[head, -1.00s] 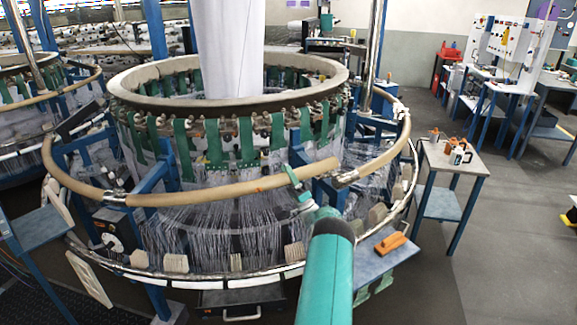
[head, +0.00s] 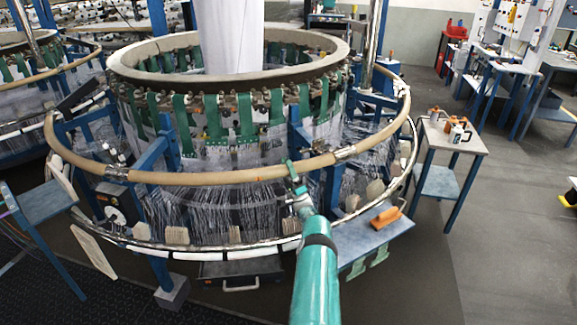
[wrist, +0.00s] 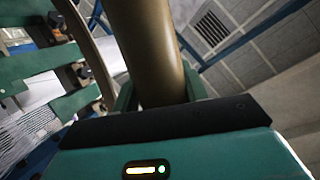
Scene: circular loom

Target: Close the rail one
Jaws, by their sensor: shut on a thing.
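Rail one (head: 230,178) is a tan, rounded wooden rail that curves around the front of the circular loom (head: 220,115). Its front section runs from a metal joint (head: 117,173) at the left to another metal joint (head: 345,153) at the right. The right end of the section lines up with that joint, and I see no clear gap there. My gripper (head: 292,175) is shut on the section near its right end. In the wrist view the rail (wrist: 150,50) passes between the green fingers of my gripper (wrist: 155,95); the fingertips are partly hidden behind it.
A small table (head: 455,138) with bottles stands at the right. An orange tool (head: 385,217) lies on a blue-grey shelf (head: 360,240) near my arm. A lower metal ring (head: 220,250) with pale blocks runs below the rail.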

